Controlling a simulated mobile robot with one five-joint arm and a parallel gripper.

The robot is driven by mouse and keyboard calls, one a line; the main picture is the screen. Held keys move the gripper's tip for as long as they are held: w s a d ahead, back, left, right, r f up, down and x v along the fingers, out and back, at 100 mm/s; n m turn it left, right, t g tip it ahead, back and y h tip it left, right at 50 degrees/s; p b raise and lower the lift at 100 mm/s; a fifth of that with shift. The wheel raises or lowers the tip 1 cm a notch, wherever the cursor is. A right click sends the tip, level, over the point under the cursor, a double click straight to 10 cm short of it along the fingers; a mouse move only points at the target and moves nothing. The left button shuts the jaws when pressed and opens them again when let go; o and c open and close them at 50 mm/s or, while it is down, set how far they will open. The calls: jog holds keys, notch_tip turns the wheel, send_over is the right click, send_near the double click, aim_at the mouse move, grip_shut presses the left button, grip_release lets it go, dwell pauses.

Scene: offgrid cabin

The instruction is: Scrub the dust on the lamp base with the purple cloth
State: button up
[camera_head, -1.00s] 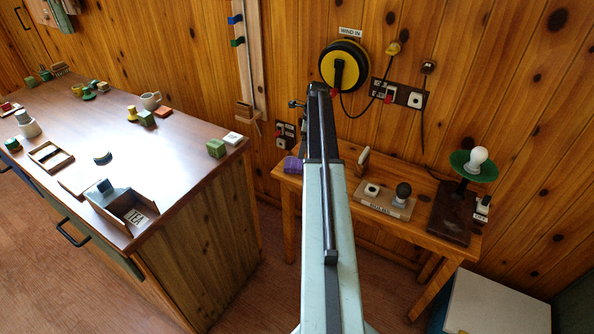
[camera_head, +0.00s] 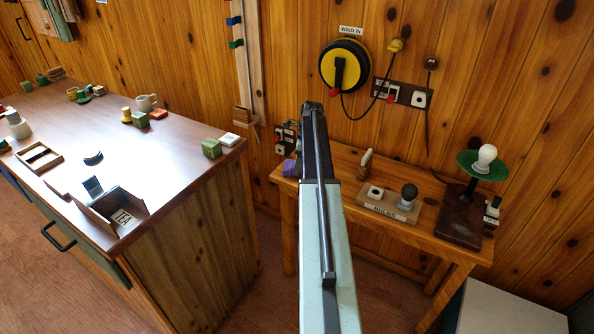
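The lamp stands at the right end of the small wooden bench, with a dark brown base (camera_head: 461,220), a green shade (camera_head: 483,166) and a white bulb (camera_head: 487,156). Dust on the base is too small to tell. The purple cloth (camera_head: 290,168) lies at the bench's left end, partly hidden behind my arm. My arm reaches forward over the bench, left of the lamp. My gripper is at the arm's far end, hidden behind the arm, so its fingers and anything in them do not show.
The bench (camera_head: 345,160) also carries a bulb board (camera_head: 389,206) with a dark bulb and an upright wooden piece (camera_head: 365,163). A yellow cable reel (camera_head: 344,66) and sockets (camera_head: 402,92) are on the wall. A counter (camera_head: 130,150) with several small objects stands at the left.

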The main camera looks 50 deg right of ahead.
jog(key=c, duration=0.7)
notch_tip(320, 180, up, 6)
jog(key=p, duration=0.6)
